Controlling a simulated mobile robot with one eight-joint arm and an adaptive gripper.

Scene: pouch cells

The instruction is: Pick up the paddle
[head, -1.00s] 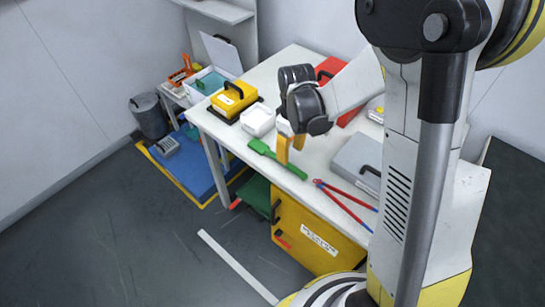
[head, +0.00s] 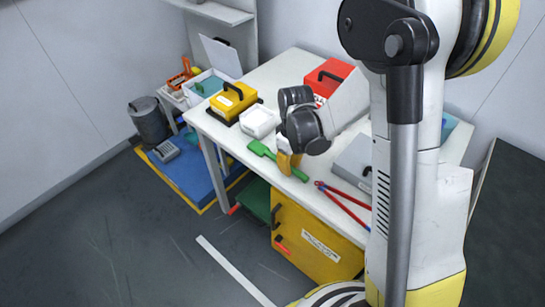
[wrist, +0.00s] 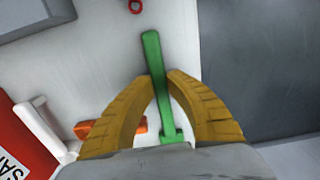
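The green paddle (head: 262,149) lies on the white worktable near its front edge, with its wider end to the left. My gripper (head: 289,168) is down over the paddle's narrow part in the head view. In the wrist view my yellow fingers (wrist: 161,76) come together on both sides of the green handle (wrist: 153,50) and appear to touch it. The fingers hide part of the handle in the head view. The paddle looks level with the tabletop; I cannot tell any gap beneath it.
A grey case (head: 356,160) is at right. The table's front edge is close.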

